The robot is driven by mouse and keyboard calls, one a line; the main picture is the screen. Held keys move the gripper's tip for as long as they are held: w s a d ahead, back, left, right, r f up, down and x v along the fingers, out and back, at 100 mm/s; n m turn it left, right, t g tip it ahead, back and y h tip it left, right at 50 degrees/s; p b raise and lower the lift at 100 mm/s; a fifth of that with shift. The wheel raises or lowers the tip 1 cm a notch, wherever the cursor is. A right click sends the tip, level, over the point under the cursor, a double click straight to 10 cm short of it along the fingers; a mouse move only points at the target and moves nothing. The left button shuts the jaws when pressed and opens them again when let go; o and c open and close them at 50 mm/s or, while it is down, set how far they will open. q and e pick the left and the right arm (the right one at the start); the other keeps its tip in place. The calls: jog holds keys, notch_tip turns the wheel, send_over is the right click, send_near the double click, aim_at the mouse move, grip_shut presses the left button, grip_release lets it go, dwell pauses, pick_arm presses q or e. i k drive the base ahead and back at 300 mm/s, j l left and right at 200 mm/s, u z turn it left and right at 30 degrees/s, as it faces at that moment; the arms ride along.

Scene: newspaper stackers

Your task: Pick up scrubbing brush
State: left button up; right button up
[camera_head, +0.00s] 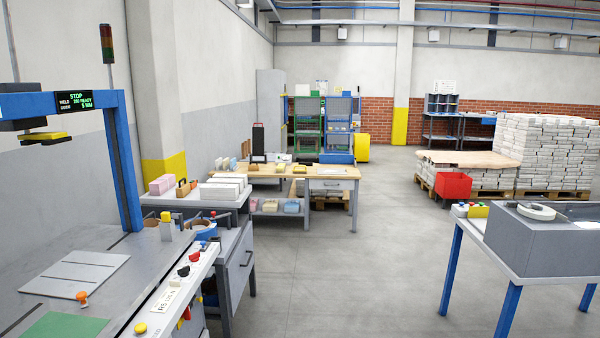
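I cannot make out a scrubbing brush for certain in the head view. Small objects stand on the wooden workbench (262,174) in the middle distance and on the grey side table (215,203) at the left, but they are too small to identify as a brush. Neither of my grippers is in view.
A blue-framed machine (125,160) with a control strip stands at the near left. A blue-legged table (459,222) carrying a grey box (540,245) stands at the right. A red bin (453,186) and stacked newspapers (545,150) are farther back. The central floor is clear.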

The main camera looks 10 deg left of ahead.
aim_at(296, 171)
jog(key=i+u, duration=0.15)
jog(key=i, duration=5.6)
jog(key=j+u, duration=0.05)
jog(key=j, duration=0.2)
